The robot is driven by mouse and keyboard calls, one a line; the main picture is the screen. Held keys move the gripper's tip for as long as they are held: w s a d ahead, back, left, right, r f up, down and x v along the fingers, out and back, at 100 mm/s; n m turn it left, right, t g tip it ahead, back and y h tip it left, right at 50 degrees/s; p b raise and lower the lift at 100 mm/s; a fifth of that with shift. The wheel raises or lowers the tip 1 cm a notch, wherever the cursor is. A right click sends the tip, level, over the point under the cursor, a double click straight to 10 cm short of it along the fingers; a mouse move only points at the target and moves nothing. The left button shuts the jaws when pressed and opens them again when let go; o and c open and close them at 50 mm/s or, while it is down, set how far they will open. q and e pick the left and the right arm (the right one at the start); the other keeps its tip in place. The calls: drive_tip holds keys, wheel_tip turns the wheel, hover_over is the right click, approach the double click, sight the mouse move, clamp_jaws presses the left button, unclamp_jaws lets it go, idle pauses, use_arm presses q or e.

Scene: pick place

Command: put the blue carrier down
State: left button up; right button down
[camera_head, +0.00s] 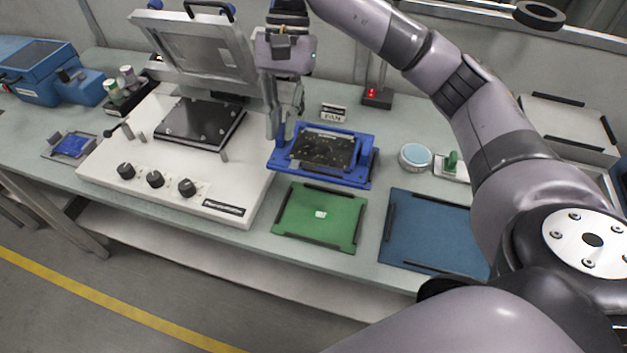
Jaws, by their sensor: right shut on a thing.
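The blue carrier (361,177) is a flat blue frame with a dark board (323,149) in it. It is in the middle of the head view, behind the green mat (345,205). My right gripper (284,132) comes down from above and is shut on the carrier's left edge. The fingertips are partly hidden at the carrier. I cannot tell whether the carrier touches the bench or hangs slightly above it. My left gripper is not in view.
A white machine with an open lid (200,45) stands left of the carrier. A blue mat (425,232) lies to the right of the green mat. A round light-blue-topped tin (415,157) and a small green-handled item (452,163) stand right of the carrier. A small sign (333,113) stands behind it.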

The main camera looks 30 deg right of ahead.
sight(285, 145)
drive_tip(key=shift+w+d+f, duration=0.1)
drive_tip(key=shift+w+f, duration=0.05)
drive_tip(key=f, duration=0.5)
drive_tip(key=shift+s, duration=0.2)
wheel_tip(285, 145, down, 10)
drive_tip(key=shift+w+f+p, duration=0.1)
drive_tip(key=shift+f+p, duration=0.05)
drive_tip(key=shift+p, duration=0.55)
wheel_tip(285, 145, down, 4)
drive_tip(key=shift+p, duration=0.35)
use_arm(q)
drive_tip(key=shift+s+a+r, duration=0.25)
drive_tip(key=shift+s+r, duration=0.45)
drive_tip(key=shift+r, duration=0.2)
